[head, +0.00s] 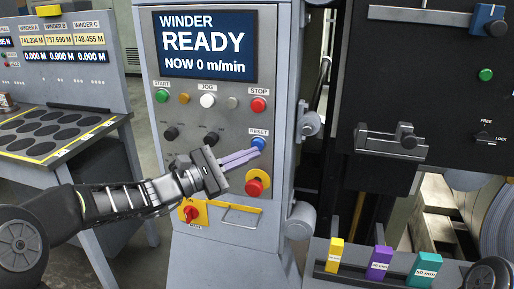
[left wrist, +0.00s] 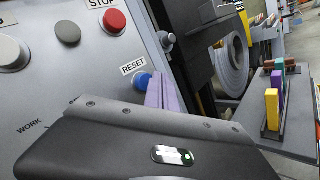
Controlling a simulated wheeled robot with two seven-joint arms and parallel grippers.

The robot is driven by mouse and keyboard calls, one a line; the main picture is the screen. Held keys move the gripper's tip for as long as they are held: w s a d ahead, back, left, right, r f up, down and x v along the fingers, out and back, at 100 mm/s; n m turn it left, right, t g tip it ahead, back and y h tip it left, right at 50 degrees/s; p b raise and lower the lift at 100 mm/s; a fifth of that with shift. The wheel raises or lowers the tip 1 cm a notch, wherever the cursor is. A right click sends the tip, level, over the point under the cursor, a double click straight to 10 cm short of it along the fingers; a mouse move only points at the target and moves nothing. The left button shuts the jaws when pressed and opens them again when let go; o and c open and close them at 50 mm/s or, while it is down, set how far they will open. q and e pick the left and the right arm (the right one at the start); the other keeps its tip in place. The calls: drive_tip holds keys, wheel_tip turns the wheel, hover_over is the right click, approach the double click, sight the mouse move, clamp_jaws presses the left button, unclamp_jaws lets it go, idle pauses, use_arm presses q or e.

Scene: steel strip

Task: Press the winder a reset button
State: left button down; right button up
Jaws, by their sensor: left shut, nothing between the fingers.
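The blue reset button (head: 258,143) is on the right side of the grey winder panel (head: 180,105), under a RESET label. It also shows in the left wrist view (left wrist: 141,79), just left of the fingers. My left gripper (head: 256,152) is shut and empty, its pale purple fingertips at the lower edge of the button. I cannot tell whether they touch it. The panel screen (head: 205,45) reads WINDER READY, NOW 0 m/min. My right gripper is not in view.
Below the reset button is a red emergency knob (head: 255,186) on a yellow ring. A red stop button (head: 258,105) is above. A red-and-yellow rotary switch (head: 190,212) is lower left. A rack with yellow, purple and teal blocks (head: 379,262) stands at lower right.

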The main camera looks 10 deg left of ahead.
use_arm(q)
drive_tip(key=s+b, duration=0.1)
drive_tip(key=s, duration=0.4)
drive_tip(key=shift+a, duration=0.15)
idle(0.3)
idle(0.4)
